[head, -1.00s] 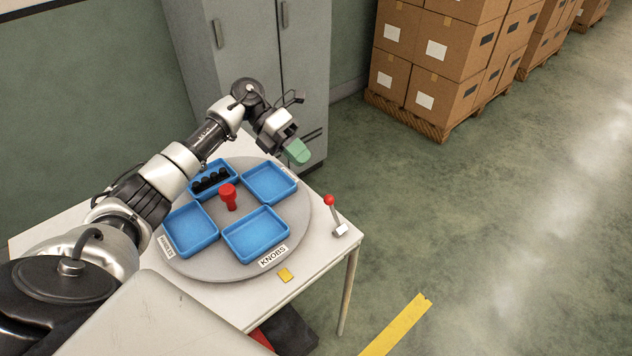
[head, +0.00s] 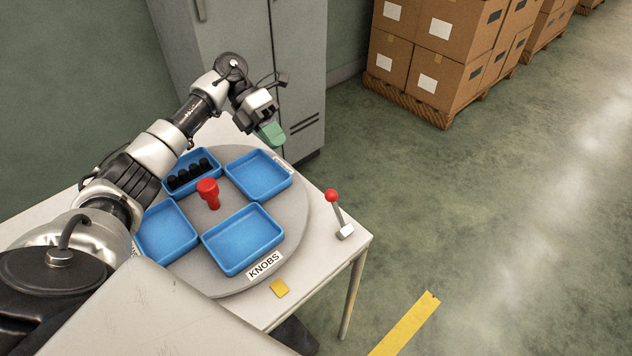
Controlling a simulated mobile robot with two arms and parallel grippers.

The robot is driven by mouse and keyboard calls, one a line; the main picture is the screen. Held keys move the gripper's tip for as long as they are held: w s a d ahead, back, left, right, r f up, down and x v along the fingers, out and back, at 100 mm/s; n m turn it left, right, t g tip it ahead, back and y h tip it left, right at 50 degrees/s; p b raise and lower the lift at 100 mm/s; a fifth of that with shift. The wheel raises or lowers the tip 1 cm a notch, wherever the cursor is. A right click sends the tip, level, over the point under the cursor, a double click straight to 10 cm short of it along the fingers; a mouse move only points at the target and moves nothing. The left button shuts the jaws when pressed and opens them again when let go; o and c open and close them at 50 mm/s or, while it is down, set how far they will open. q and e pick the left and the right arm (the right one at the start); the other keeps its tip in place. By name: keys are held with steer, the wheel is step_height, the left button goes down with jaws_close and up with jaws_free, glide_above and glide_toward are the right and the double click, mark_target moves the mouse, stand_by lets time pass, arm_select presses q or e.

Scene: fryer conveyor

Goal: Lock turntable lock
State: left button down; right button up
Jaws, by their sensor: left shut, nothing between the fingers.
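The turntable (head: 297,222) is a round grey disc on a white table. It carries several blue trays and a red knob-like handle (head: 208,192) at its middle. A lever with a red ball top (head: 332,196) and a grey block base stands at the table's right edge, tilted a little left. A yellow marker (head: 279,288) lies by the turntable's front rim. My left gripper (head: 272,134), with green fingertips, is shut and empty above the back of the turntable, apart from the lever. My right gripper is out of view.
The back-left tray (head: 171,191) holds several black pieces; the front tray (head: 242,269) by the KNOBS label is empty. A grey cabinet (head: 235,30) stands behind the table. Stacked cartons (head: 430,40) are at the back. The floor at right is clear.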

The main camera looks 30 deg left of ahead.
arm_select(q)
steer(key=p, duration=0.3)
glide_toward(335, 209)
steer(key=a+f, duration=0.1)
steer(key=w+a+f, duration=0.1)
steer(key=f, duration=0.1)
steer(key=d, duration=0.2)
steer(key=d+p, duration=0.1)
steer(key=d, duration=0.1)
steer(key=shift+s, duration=0.4)
steer(key=shift+d, duration=0.15)
steer(key=shift+r+p, duration=0.1)
steer(key=shift+p, duration=0.2)
steer(key=d+r+y+p, duration=0.1)
steer(key=y, duration=0.1)
steer(key=s+d+r+t+y+p, duration=0.1)
steer(key=d+y, duration=0.1)
steer(key=s+d+r+t+y+p, duration=0.1)
steer(key=d+y+p, duration=0.1)
steer(key=shift+d+r, duration=0.2)
steer(key=s+d+y+b, duration=0.1)
steer(key=s+d+b, duration=0.1)
steer(key=d, duration=0.5)
steer(key=shift+s+f, duration=0.2)
steer(key=shift+f, duration=0.25)
